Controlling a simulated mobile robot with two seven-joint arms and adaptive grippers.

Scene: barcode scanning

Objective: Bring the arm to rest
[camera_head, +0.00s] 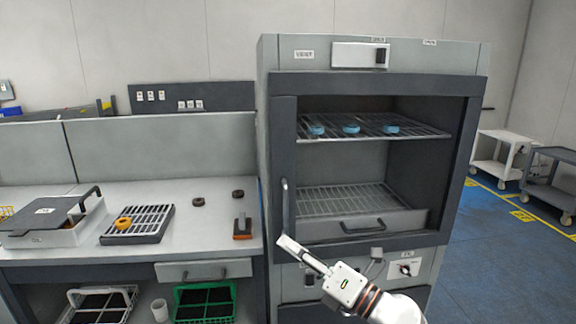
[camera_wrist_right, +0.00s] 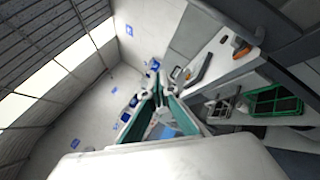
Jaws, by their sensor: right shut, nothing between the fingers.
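My right gripper (camera_head: 284,241) is shut and empty. It points up and left in the head view, in front of the lower left part of the grey cabinet (camera_head: 375,58), near the long vertical handle (camera_head: 285,205). I cannot tell whether it touches the cabinet. In the right wrist view the fingers (camera_wrist_right: 158,82) come together at the tips with nothing between them. My left gripper is not in view.
The open cabinet has blue rings (camera_head: 351,129) on its upper wire shelf (camera_head: 425,132). The bench (camera_head: 190,190) at left carries a rack (camera_head: 138,224) with an orange ring, dark rings (camera_head: 198,202), a lidded box (camera_head: 52,217) and an orange-black tool (camera_head: 242,228). Carts (camera_head: 502,158) stand at right beyond free floor.

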